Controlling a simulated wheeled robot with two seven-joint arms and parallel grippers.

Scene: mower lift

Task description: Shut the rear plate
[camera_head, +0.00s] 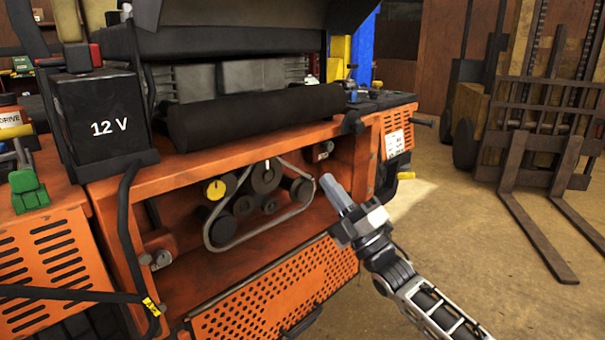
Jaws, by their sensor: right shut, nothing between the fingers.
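The rear plate (270,298) is an orange perforated panel at the bottom of the mower's rear. It is swung down and slopes out toward me, leaving the bay above it open. Inside the bay a belt (222,243) runs around several dark pulleys, one with a yellow cap (216,190). My right gripper (334,190) is in front of the right side of the bay, above the plate's right end and seemingly apart from it. Its fingers are together and hold nothing. My left gripper is not in view.
A black 12 V battery (102,130) stands at the upper left with cables. A black roll-like bar (255,115) lies above the bay. A dark strap (80,294) with a yellow tag crosses the lower left. A forklift (540,130) stands at right; the floor between is clear.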

